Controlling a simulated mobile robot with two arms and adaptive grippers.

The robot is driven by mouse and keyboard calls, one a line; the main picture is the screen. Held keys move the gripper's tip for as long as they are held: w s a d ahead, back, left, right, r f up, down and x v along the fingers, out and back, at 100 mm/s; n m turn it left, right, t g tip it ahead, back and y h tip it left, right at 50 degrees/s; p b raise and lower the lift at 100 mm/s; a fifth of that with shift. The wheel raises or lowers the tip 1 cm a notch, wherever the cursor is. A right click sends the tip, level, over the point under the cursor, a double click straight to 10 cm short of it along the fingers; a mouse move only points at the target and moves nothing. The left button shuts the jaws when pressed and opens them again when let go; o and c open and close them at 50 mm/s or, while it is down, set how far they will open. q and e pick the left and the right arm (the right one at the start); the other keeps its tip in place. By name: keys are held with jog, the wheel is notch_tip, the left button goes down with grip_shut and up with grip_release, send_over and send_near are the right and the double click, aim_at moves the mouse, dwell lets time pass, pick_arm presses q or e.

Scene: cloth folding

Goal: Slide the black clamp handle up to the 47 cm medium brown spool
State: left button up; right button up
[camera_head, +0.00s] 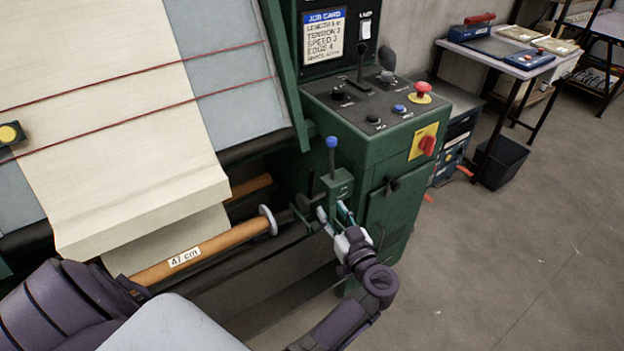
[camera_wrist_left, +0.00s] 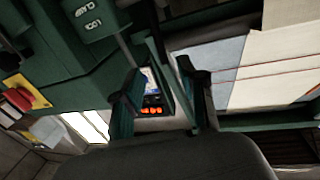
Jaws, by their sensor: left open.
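The medium brown spool (camera_head: 205,248) lies across the front of the machine with a "47 cm" label on it. A pale round flange (camera_head: 268,219) stands at its right end. Just right of the flange is a dark part (camera_head: 303,203), which looks like the black clamp handle; its shape is hard to make out. My left gripper (camera_head: 331,211) is open, just right of this dark part and below the green block (camera_head: 338,185) with the blue-knobbed lever (camera_head: 332,143). In the left wrist view its fingers (camera_wrist_left: 158,72) are apart with nothing visible between them. My right gripper is not in view.
Cream cloth (camera_head: 120,120) hangs over the machine's sloping bed, with red lines across it. A second brown roll (camera_head: 250,186) shows behind the spool. The green control cabinet (camera_head: 395,220) stands close right of my left gripper. Open floor (camera_head: 500,260) lies farther right.

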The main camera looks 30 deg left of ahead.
aim_at(313, 181)
pick_arm(q)
jog(key=b+x, duration=0.6)
jog(key=x, duration=0.6)
jog(key=shift+f, duration=0.15)
jog(key=shift+w+a+b, duration=0.25)
jog(key=shift+a+b, duration=0.15)
jog(key=shift+a, duration=0.05)
grip_shut()
